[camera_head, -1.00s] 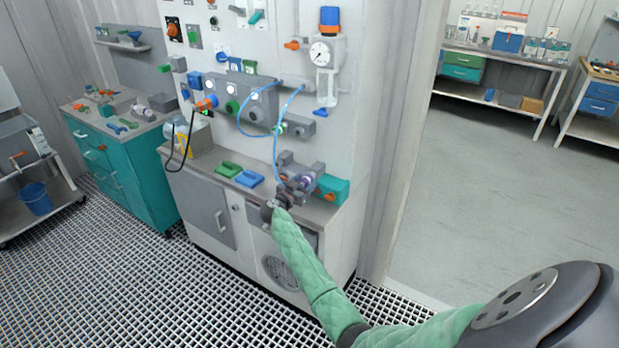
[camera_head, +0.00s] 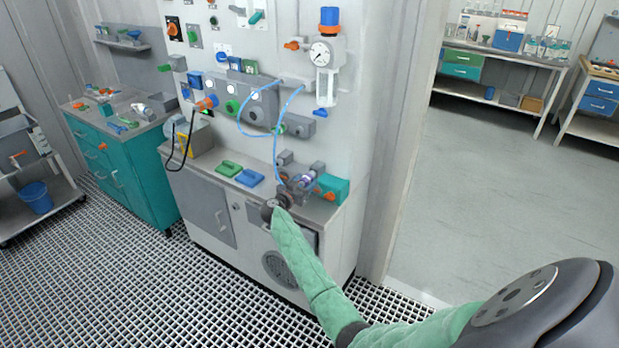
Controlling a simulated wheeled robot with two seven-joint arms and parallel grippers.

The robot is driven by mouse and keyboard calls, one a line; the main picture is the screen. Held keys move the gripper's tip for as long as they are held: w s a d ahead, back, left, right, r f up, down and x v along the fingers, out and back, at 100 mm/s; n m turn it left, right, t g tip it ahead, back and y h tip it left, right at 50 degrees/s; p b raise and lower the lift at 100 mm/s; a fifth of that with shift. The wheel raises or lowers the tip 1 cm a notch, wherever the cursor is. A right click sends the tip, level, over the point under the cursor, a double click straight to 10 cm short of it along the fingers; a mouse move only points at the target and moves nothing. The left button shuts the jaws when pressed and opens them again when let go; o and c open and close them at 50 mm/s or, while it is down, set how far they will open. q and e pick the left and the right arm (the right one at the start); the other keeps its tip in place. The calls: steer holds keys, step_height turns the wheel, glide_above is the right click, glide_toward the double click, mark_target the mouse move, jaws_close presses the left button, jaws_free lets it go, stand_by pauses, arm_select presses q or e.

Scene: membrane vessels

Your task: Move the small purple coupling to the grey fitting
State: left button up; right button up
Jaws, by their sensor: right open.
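The small purple coupling (camera_head: 308,178) shows as a purple-and-white piece among grey parts at the right end of the grey bench top. My right gripper (camera_head: 289,192) is open at the front edge of this bench, just left of and nearer than the coupling. Its fingers are small and dark against the grey parts, so I cannot tell whether they touch anything. Grey blocks (camera_head: 286,158) stand just behind; I cannot tell which grey part is the grey fitting. My left gripper is out of view.
A teal block (camera_head: 333,188) with an orange knob stands right of the coupling. A blue hose (camera_head: 276,150) hangs down to the grey parts. Green (camera_head: 229,168) and blue (camera_head: 249,178) pieces lie to the left on the bench. The panel wall rises behind.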

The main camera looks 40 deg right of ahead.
mark_target(301, 185)
steer(key=shift+p, duration=0.35)
jaws_close()
stand_by(0.3)
steer(key=shift+a, duration=0.1)
steer(key=shift+p+v, duration=1.8)
steer(key=shift+v, duration=1.15)
